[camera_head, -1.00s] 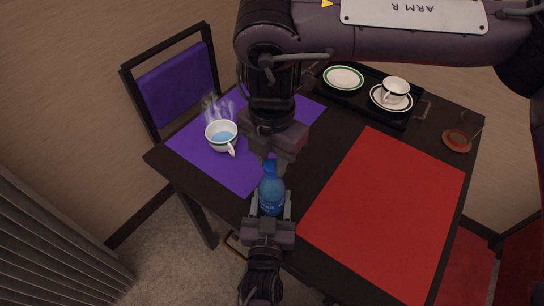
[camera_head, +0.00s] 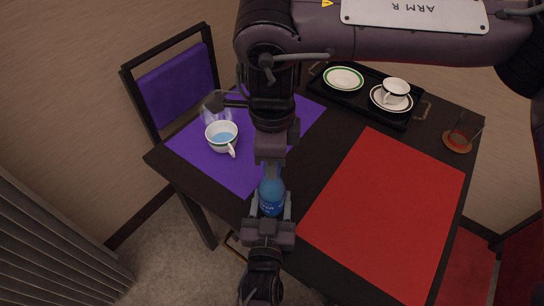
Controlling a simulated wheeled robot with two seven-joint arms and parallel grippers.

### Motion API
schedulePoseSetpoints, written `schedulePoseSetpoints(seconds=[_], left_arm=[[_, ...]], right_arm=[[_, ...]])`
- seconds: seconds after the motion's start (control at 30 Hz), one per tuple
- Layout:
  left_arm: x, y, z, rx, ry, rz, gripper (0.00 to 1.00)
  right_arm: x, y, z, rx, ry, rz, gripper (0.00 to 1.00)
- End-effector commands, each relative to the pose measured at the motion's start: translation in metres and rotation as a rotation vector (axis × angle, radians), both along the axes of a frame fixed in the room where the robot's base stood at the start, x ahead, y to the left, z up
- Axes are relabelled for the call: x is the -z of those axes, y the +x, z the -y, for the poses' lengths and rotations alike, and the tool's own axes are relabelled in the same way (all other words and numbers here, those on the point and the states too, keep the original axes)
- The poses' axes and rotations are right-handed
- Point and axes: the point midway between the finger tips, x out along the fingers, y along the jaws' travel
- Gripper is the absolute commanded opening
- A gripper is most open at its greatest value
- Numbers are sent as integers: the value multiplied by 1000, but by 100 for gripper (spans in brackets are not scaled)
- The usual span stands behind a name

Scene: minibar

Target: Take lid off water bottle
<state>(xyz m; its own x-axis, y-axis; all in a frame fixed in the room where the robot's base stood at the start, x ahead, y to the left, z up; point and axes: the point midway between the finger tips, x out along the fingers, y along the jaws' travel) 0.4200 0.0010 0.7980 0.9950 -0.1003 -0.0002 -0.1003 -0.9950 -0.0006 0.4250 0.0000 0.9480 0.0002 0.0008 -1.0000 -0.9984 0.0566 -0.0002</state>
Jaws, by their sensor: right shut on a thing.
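A blue water bottle (camera_head: 270,194) stands upright near the table's front edge, between the purple and red mats. My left gripper (camera_head: 270,204) comes up from the bottom with one finger on each side of the bottle's body and appears shut on it. My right gripper (camera_head: 271,170) comes from above and is shut at the bottle's top. The lid is hidden by the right gripper, so I cannot tell whether it is still on the bottle.
A steaming cup (camera_head: 221,136) stands on the purple mat (camera_head: 190,143). The red mat (camera_head: 385,210) is bare. A black tray (camera_head: 352,100) at the back holds a plate (camera_head: 343,78) and a cup on a saucer (camera_head: 391,103).

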Motion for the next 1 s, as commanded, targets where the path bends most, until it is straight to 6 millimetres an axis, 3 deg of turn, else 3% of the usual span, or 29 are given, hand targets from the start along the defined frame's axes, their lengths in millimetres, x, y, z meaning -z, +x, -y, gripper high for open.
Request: schedulePoseSetpoints(seconds=[0.1,1.0], left_arm=[[0,0,0,0,0,1,0],[0,0,0,0,0,0,0]], right_arm=[[0,0,0,-82,0,2,0],[-8,1,0,-76,0,3,0]])
